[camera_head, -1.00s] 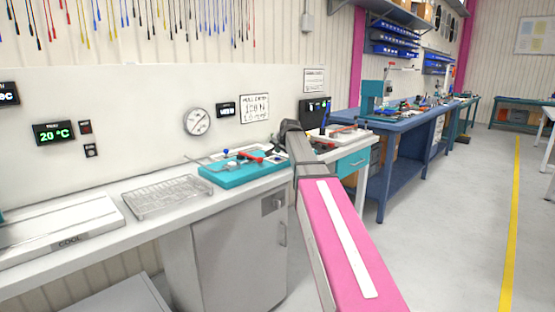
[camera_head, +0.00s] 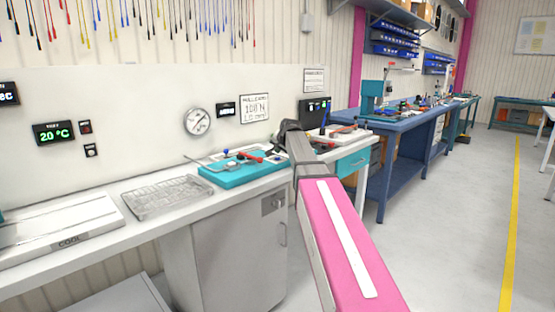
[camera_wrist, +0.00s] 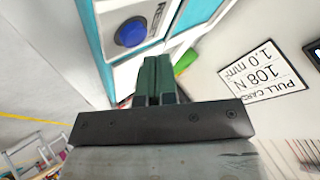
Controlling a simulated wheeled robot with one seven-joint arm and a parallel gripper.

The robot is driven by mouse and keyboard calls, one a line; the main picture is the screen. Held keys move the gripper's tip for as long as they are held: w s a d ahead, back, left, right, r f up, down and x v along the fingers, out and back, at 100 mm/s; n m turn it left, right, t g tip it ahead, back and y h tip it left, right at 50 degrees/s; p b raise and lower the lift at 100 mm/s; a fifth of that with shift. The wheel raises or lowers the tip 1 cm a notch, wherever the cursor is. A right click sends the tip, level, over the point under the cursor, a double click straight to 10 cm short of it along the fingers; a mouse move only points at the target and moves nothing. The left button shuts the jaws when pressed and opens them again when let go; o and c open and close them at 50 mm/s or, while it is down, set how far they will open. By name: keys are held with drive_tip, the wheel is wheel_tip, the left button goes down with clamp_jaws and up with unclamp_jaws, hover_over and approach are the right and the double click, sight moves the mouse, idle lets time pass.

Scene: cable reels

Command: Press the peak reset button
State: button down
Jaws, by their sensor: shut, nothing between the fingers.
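A round blue button (camera_wrist: 131,32) sits in a dark ring on a white panel with a teal edge, upper left in the wrist view. In the wrist view the fingertips lie just right of and below the button; I cannot tell the gap in depth. In the head view my wrist hides the fingertips, and I cannot make out the button.
The teal fixture (camera_head: 236,173) with a red lever stands on the white bench left of my wrist. A wire rack (camera_head: 170,196) lies further left. The pull card (camera_head: 254,108) and a round gauge (camera_head: 197,121) hang on the wall panel behind. The floor at right is open.

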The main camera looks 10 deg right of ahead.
drive_tip(key=shift+f, duration=0.1)
drive_tip(key=shift+f, duration=0.3)
drive_tip(key=shift+f, duration=0.45)
idle(0.8)
drive_tip(key=shift+r, duration=0.9)
drive_tip(key=shift+r, duration=2.5)
